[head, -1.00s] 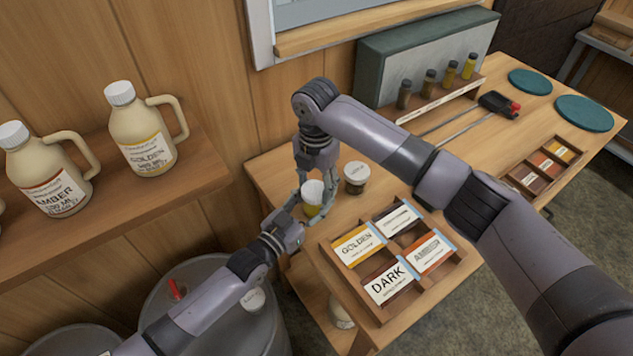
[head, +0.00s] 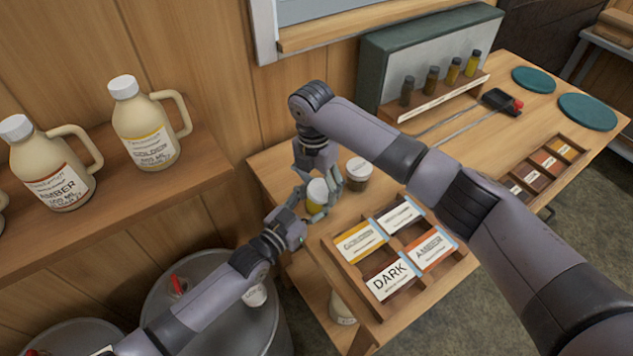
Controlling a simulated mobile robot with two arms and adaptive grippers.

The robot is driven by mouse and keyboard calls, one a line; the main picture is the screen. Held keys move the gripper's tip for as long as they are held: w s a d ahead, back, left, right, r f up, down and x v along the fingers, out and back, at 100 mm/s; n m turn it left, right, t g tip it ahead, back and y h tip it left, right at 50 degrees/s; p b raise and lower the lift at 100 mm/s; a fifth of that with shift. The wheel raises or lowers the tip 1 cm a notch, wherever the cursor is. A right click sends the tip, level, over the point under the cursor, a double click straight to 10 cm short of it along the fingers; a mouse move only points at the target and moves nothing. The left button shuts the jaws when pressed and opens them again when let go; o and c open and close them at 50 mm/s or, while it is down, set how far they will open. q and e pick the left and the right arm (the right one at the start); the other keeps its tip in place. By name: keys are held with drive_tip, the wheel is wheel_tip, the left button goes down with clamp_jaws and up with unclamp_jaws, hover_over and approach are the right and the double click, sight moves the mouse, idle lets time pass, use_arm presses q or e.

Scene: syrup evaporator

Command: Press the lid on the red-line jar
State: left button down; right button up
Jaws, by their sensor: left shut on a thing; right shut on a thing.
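A small jar with yellow contents (head: 314,207) stands near the wooden table's left edge, with a white lid (head: 317,188) at its top. No red line can be made out on it. My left gripper (head: 307,206) comes in low from the left and is shut on the jar's body. My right gripper (head: 324,184) reaches down from above and is shut on the lid; its fingers partly hide the lid's edge. Whether the lid is fully seated cannot be told. A second jar, dark with a pale lid (head: 359,168), stands just to the right, apart from the first.
A wooden label tray (head: 372,299) with several cards sits at the front. A sample rack (head: 436,99), a long-handled tool (head: 462,126) and teal discs (head: 587,111) lie further back. Jugs (head: 145,125) stand on the left shelf. Metal drums (head: 220,310) stand below.

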use_arm(q)
drive_tip(key=shift+w+a+r, duration=0.1)
drive_tip(key=shift+w+r, duration=0.05)
drive_tip(key=shift+r, duration=0.1)
use_arm(e)
drive_tip(key=shift+o, duration=0.2)
drive_tip(key=shift+s+d+f, duration=0.15)
drive_tip(key=shift+d+f, duration=0.15)
drive_tip(key=shift+f, duration=0.25)
use_arm(q)
drive_tip(key=shift+r, duration=0.1)
use_arm(e)
drive_tip(key=shift+o, duration=0.3)
drive_tip(key=shift+a, duration=0.1)
drive_tip(key=shift+a+f+n+g+h, duration=0.2)
drive_tip(key=shift+a+n+g+h, duration=0.15)
drive_tip(key=shift+n+h, duration=0.65)
drive_tip(key=shift+c, duration=0.2)
use_arm(q)
drive_tip(key=shift+d, duration=0.2)
use_arm(e)
drive_tip(key=shift+a+f+n+h, duration=0.15)
drive_tip(key=shift+n+h, duration=0.35)
drive_tip(key=shift+a+f+n+h, duration=0.1)
drive_tip(key=shift+a+n+h, duration=0.05)
drive_tip(key=shift+n+h, duration=0.35)
drive_tip(key=shift+c, duration=0.8)
